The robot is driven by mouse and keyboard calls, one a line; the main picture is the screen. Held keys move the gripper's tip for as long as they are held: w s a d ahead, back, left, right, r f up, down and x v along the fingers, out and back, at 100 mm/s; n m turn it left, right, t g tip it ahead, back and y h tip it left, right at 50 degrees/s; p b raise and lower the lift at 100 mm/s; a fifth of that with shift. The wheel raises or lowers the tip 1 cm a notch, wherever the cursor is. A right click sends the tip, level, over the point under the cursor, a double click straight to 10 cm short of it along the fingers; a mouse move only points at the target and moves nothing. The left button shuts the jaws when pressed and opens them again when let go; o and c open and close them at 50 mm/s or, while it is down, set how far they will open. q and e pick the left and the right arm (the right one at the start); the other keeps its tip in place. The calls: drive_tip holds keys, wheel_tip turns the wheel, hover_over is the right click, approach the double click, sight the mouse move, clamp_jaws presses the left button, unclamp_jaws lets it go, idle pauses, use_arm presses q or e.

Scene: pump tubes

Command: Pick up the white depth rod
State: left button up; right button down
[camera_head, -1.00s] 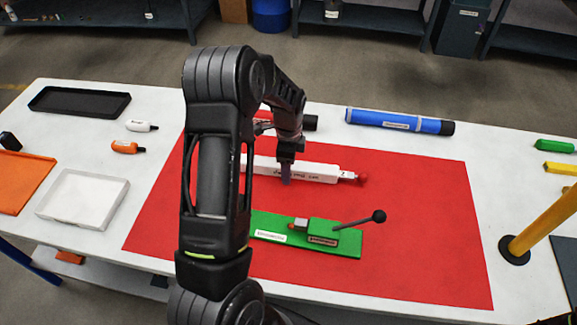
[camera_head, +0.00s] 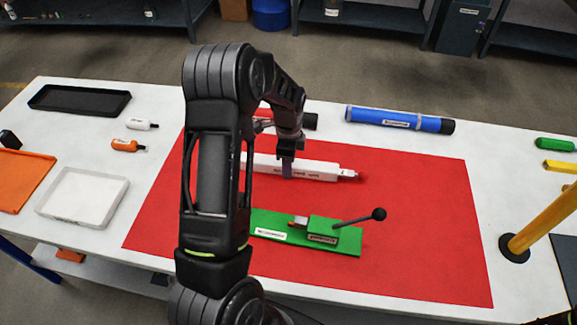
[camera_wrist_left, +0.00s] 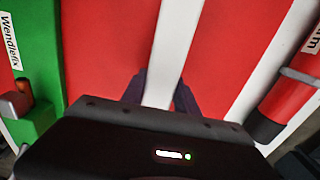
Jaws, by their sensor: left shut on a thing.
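The white depth rod (camera_head: 318,171) lies lengthwise over the red mat (camera_head: 420,220), with a red tip at its right end. My left gripper (camera_head: 287,168) comes down over it from above. In the left wrist view my left gripper (camera_wrist_left: 160,98) has its two dark fingers on either side of the white rod (camera_wrist_left: 172,50) and is shut on it. I cannot tell whether the rod touches the mat or is slightly raised. My arm hides the rod's left end. My right gripper does not show.
A green clamp base (camera_head: 335,236) with a black-knobbed lever is on the mat in front of the rod. A red tube (camera_head: 309,121) and a blue tube (camera_head: 400,120) lie behind. Trays stand at left; a yellow post (camera_head: 540,225) stands at right.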

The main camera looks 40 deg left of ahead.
use_arm(q)
clamp_jaws()
idle(0.4)
wheel_tip(320, 180, up, 10)
drive_tip(key=shift+r+b, duration=0.1)
drive_tip(key=shift+b, duration=0.9)
